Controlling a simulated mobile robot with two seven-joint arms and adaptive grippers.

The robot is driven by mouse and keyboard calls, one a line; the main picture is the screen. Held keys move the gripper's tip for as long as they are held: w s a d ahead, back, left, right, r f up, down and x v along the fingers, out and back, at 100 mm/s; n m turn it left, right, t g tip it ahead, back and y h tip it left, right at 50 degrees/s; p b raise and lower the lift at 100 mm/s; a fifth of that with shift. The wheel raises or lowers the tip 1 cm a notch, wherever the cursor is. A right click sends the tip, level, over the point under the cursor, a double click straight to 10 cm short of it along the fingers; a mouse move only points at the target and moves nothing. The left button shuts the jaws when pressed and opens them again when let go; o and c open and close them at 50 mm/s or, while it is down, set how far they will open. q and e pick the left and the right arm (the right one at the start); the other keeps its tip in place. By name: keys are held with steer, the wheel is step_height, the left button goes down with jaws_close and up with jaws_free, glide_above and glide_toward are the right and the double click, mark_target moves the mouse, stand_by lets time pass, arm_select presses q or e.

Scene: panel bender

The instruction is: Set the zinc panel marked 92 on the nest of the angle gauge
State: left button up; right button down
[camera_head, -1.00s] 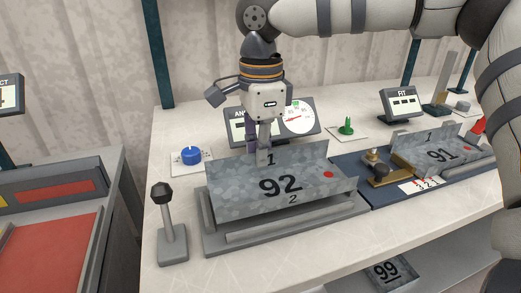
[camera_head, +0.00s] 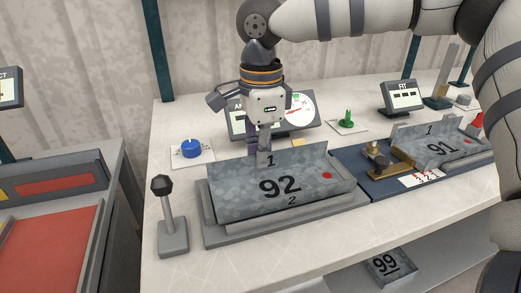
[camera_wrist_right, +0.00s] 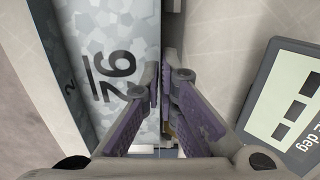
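The zinc panel marked 92 (camera_head: 300,185) is a bent, mottled grey sheet with a red dot. It sits low over the grey nest (camera_head: 225,238) of the angle gauge, apparently resting in it; the underside contact is hidden. My right gripper (camera_head: 264,158) points down at its back upright flange. In the right wrist view the fingers (camera_wrist_right: 164,95) are close together on the edge of the panel (camera_wrist_right: 110,50). The angle gauge's display (camera_head: 237,124) and dial (camera_head: 299,110) stand behind, partly covered by my gripper. My left gripper is out of view.
A black-knobbed lever (camera_head: 168,215) stands left of the nest, with a blue button (camera_head: 191,148) behind it. To the right, panel 91 (camera_head: 440,148) lies in a blue fixture (camera_head: 380,190) with a brass clamp. A green knob (camera_head: 347,119) is behind. Panel 99 (camera_head: 388,265) lies below.

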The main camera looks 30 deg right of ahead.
steer(key=shift+f, duration=0.3)
steer(key=c, duration=1.7)
jaws_free()
step_height(320, 180, up, 12)
steer(key=shift+s+r, duration=0.1)
steer(key=shift+s, duration=0.05)
